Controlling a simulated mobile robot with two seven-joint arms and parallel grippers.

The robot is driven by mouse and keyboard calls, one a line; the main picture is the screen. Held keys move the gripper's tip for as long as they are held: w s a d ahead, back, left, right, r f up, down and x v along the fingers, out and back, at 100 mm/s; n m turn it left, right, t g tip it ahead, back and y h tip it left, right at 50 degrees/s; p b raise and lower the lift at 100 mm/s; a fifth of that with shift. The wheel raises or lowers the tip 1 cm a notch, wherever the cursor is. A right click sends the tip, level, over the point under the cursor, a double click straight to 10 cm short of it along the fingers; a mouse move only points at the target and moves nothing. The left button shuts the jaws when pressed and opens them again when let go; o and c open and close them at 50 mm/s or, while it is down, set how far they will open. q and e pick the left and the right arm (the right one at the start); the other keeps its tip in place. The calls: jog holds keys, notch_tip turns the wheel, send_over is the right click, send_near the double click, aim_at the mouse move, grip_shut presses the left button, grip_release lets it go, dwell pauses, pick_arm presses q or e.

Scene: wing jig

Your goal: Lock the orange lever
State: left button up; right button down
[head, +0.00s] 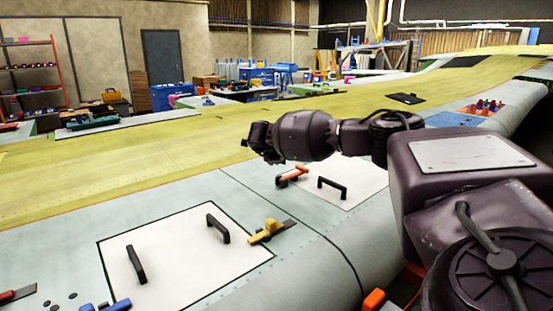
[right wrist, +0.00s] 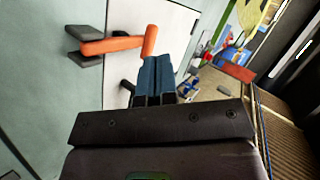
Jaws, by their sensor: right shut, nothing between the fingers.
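The orange lever (head: 292,177) sits at the left edge of the far white panel, below my right arm in the head view. In the right wrist view the orange lever (right wrist: 115,45) runs from a dark grey mount (right wrist: 86,33) at the left across to the panel, with its upturned end beside my fingertips. My right gripper (head: 250,140) is shut and empty. Its dark blue fingers (right wrist: 156,62) lie close together just right of the lever's end; I cannot tell whether they touch it. My left gripper is not in view.
The far panel (head: 365,192) carries a black handle (head: 332,187). The near white panel (head: 180,265) has two black handles (head: 218,228) and a yellow lever (head: 265,232). A blue lever (head: 112,305) and a red lever (head: 18,295) show at lower left. The wing surface between is clear.

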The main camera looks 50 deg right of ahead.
jog(key=a+p, duration=0.1)
jog(key=a, duration=0.7)
jog(key=shift+w+f, duration=0.45)
dwell(0.5)
jog(key=shift+a, duration=0.15)
jog(key=shift+w+a+f, duration=0.15)
jog(key=shift+a, duration=1.1)
jog(key=shift+w+a+f, duration=0.1)
jog(key=shift+a, duration=0.95)
